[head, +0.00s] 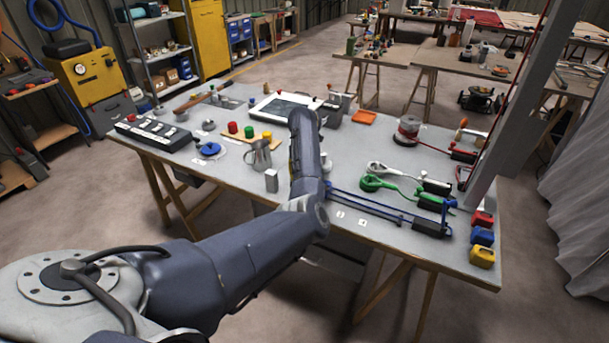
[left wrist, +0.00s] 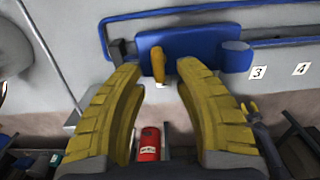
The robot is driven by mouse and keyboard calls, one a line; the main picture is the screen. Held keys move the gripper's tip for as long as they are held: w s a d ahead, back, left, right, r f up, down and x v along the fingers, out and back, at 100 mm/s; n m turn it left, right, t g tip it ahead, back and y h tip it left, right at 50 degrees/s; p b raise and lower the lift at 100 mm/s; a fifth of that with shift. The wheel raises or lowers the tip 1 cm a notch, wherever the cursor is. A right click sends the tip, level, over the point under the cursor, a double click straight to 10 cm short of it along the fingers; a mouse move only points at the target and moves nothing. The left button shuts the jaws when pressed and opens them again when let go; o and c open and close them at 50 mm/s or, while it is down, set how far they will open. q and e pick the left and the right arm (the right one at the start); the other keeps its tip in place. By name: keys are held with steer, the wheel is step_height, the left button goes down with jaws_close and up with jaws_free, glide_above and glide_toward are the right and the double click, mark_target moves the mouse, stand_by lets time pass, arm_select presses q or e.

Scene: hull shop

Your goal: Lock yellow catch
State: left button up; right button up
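In the left wrist view a small upright yellow catch (left wrist: 158,65) stands against a blue block (left wrist: 205,50) by the bench edge. My left gripper (left wrist: 156,72) is open, one yellow ribbed finger on each side of the catch. The fingertips are close to it; I cannot tell whether either touches. In the head view my left arm reaches over the bench and hides its own gripper and the catch. My right gripper is in neither view.
The grey bench (head: 345,165) carries a metal jug (head: 258,155), a blue-railed frame (head: 385,207), green-handled tool (head: 375,183) and a yellow box (head: 482,256). A post rises at the right. Labels 3 (left wrist: 258,72) and 4 (left wrist: 301,68) lie right of the block.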

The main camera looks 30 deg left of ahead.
arm_select(q)
step_height(320, 180, up, 12)
stand_by(0.6)
steer(key=shift+f, duration=0.1)
